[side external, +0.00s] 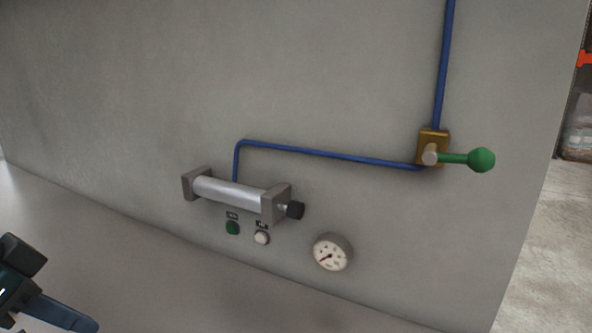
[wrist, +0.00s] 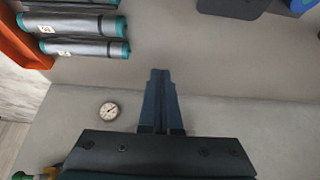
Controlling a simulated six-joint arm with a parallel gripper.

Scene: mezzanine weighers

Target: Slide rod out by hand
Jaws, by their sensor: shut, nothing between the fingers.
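A silver cylinder (side external: 230,194) is fixed to the grey wall between two grey end blocks. Its short rod (side external: 282,208) shows at the right block and ends in a black knob (side external: 296,210) close to that block. My gripper (side external: 90,324) is at the lower left in the side view, well apart from the cylinder. In the wrist view its fingers (wrist: 160,76) are together and hold nothing. The cylinder and knob do not show in the wrist view.
A blue pipe (side external: 330,155) joins the cylinder to a brass valve (side external: 432,141) with a green lever (side external: 480,159) pointing right. Below are a green button (side external: 232,228), a white button (side external: 262,238) and a dial gauge (side external: 331,252). Several green-ended rolls (wrist: 88,48) lie beside an orange edge (wrist: 22,45).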

